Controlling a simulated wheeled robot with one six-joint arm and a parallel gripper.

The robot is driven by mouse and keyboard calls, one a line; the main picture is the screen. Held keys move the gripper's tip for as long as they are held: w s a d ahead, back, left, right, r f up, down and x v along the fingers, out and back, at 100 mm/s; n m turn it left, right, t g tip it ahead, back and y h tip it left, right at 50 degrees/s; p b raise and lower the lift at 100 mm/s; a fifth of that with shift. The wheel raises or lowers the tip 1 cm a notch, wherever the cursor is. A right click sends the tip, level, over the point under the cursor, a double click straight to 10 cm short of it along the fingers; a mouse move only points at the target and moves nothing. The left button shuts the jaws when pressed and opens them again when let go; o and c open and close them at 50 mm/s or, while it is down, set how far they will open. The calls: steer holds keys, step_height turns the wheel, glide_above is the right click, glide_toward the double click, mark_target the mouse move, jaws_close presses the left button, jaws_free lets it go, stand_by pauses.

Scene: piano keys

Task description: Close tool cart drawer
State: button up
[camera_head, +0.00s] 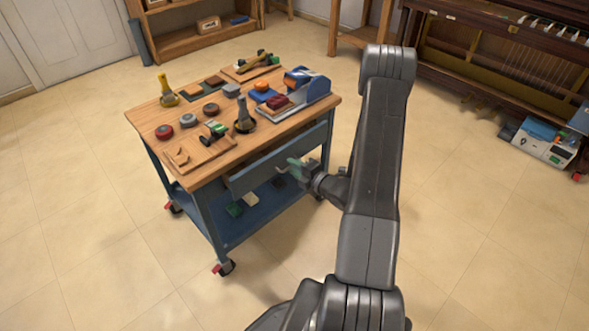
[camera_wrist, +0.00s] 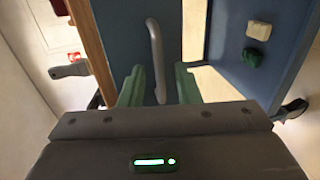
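The tool cart (camera_head: 205,215) has a wooden top, blue legs and a lower shelf. Its grey-blue drawer (camera_head: 245,180) is under the top on the side facing my arm; how far it stands out is hard to tell. My gripper (camera_head: 296,165) is at the drawer front. In the wrist view, the grey bar handle (camera_wrist: 155,50) lies between the two green fingers of my gripper (camera_wrist: 159,85). Gaps show on both sides of the handle, so the gripper is open around it, not clamped.
Several tools and parts lie on the cart top, including a yellow-topped bottle (camera_head: 167,92) and a blue tool (camera_head: 308,85). Small blocks sit on the lower shelf (camera_head: 262,212). A piano (camera_head: 510,50) stands at the back right. The floor around the cart is clear.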

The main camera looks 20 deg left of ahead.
mark_target(285, 161)
steer(key=shift+w+a, duration=0.1)
steer(key=shift+a, duration=0.15)
jaws_close()
steer(key=x, duration=0.4)
steer(key=shift+a+r, duration=0.15)
steer(key=shift+r, duration=0.25)
steer(key=shift+w, duration=0.1)
